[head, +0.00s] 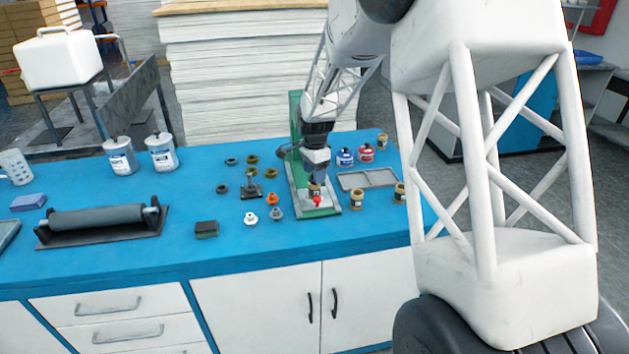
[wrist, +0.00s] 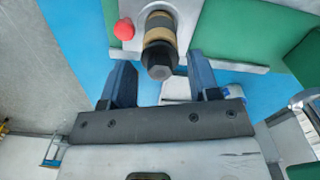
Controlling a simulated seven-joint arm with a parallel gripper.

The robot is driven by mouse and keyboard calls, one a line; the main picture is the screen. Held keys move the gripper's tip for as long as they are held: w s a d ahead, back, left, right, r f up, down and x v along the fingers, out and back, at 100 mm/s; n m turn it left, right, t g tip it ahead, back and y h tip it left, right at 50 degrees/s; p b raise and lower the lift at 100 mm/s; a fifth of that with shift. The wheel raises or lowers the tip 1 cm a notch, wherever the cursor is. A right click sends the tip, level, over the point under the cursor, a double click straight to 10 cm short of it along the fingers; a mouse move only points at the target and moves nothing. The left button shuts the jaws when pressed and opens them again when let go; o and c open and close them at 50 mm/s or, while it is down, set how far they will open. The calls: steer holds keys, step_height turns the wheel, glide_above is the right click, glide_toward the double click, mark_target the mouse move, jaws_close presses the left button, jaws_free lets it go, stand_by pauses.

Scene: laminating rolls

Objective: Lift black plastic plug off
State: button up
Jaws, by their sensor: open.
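The black plug (wrist: 160,64) sits on the end of a tan, dark-banded cylinder (wrist: 160,24) in the wrist view. The cylinder stands at the grey metal plate of the green stand, beside a red knob (wrist: 124,29). My gripper (wrist: 159,72) is open, with one blue finger on each side of the plug and visible gaps to both. In the head view my gripper (head: 316,178) points down over the stand's base, just above the cylinder (head: 314,190). There my gripper hides the plug.
The green stand (head: 296,120) rises behind my gripper. Several loose plugs, including an orange one (head: 272,199) and a white one (head: 251,218), lie to its left. A grey tray (head: 368,179) and more tan cylinders (head: 356,200) are to its right. Blue tabletop (head: 200,255) is clear in front.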

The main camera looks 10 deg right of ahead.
steer(key=shift+f, duration=0.75)
steer(key=shift+c, duration=0.2)
steer(key=c, duration=0.7)
